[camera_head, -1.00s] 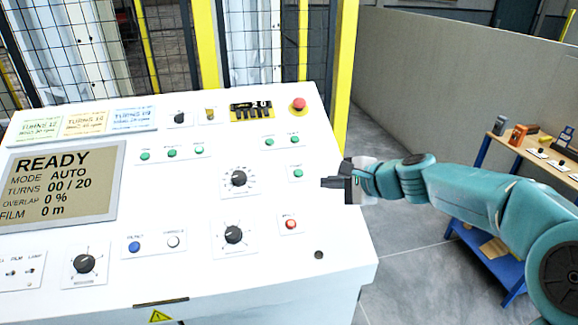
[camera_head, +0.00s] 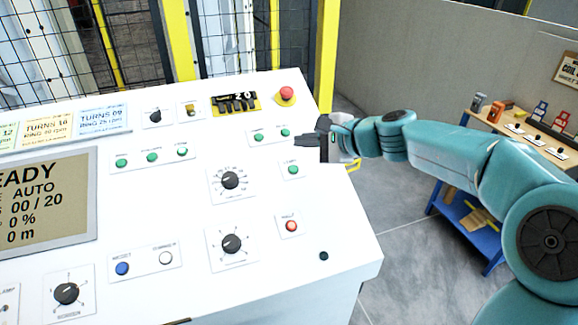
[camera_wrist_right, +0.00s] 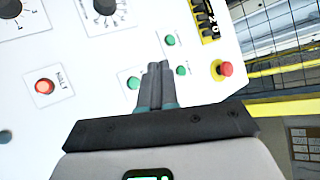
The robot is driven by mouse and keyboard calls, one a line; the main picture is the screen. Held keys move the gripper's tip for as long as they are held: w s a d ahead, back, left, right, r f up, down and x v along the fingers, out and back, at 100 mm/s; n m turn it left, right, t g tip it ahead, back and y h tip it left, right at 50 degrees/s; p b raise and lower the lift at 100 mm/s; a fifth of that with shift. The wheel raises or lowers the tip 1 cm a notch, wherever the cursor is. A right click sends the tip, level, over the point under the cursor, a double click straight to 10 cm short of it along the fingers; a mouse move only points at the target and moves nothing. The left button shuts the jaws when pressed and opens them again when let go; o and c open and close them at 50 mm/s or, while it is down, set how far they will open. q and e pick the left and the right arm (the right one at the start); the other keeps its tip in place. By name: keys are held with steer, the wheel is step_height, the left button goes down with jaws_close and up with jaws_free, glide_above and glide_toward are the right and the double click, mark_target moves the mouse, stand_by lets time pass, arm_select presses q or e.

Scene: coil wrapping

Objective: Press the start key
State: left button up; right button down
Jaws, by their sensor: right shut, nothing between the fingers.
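The white control panel (camera_head: 200,215) carries several keys and knobs. A single green key (camera_head: 293,170) sits on its own small plate at the right side, above the red key (camera_head: 291,226); its label is too small to read surely, so I cannot confirm it as the start key. My right gripper (camera_head: 300,139) is shut and empty, over the panel's right edge, just above that green key in the picture. In the right wrist view the closed fingertips (camera_wrist_right: 155,66) lie beside the green key (camera_wrist_right: 133,83), and I cannot tell the gap to the panel. My left gripper is out of view.
A pair of green lights or keys (camera_head: 270,135) lies close to the fingers. A red mushroom button (camera_head: 286,93) stands behind at the panel's top right corner. Yellow posts and mesh fence (camera_head: 325,60) rise behind. A wooden-topped bench (camera_head: 510,125) stands at right.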

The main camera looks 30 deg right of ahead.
mark_target(293, 169)
steer(key=w+f+b, duration=0.1)
steer(key=f, duration=0.1)
steer(key=w+f+b, duration=0.1)
steer(key=f+b, duration=0.3)
steer(key=f, duration=0.1)
steer(key=shift+w+d+f, duration=0.1)
steer(key=shift+w+d, duration=0.2)
steer(key=shift+w, duration=0.1)
steer(key=shift+w+d+f+b, duration=0.15)
steer(key=shift+w+f+b, duration=0.05)
steer(key=shift+f+b, duration=0.2)
steer(key=shift+w+f, duration=0.1)
steer(key=shift+w, duration=0.05)
steer(key=shift+f, duration=0.1)
stand_by(1.4)
steer(key=shift+w+f+b, duration=0.15)
steer(key=shift+f+b, duration=0.15)
steer(key=shift+b, duration=0.05)
